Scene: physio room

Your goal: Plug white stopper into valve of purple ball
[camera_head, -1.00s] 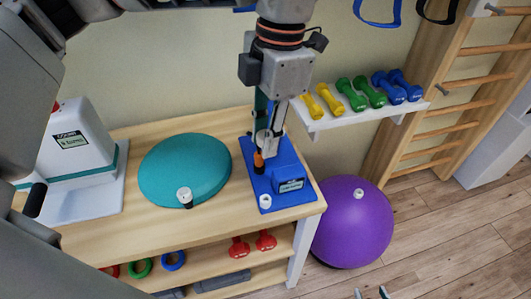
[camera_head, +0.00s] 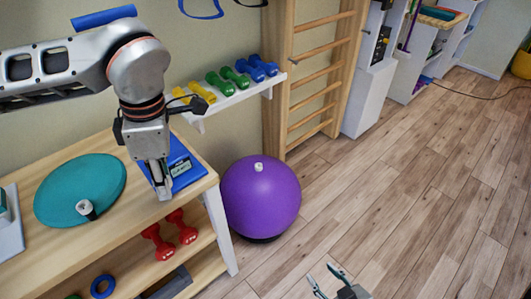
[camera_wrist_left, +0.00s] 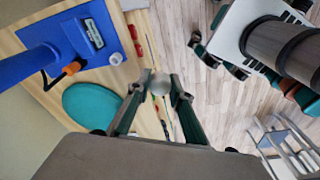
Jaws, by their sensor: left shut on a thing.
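The purple ball (camera_head: 261,198) stands on the floor to the right of the wooden table, with its small white valve (camera_head: 258,167) facing up. My left gripper (camera_head: 162,187) points down near the table's right end, left of the ball and apart from it. In the left wrist view its fingers are shut on a small pale round thing (camera_wrist_left: 160,84), which looks like the white stopper. In the head view the fingers mostly hide it. My right gripper (camera_head: 328,280) shows at the bottom edge, its fingers apart and empty.
A blue pump base (camera_head: 187,163) stands behind my left gripper; a white cap (camera_wrist_left: 116,58) is at its edge. Red dumbbells (camera_head: 158,242) sit on the lower shelf. Floor to the right is clear.

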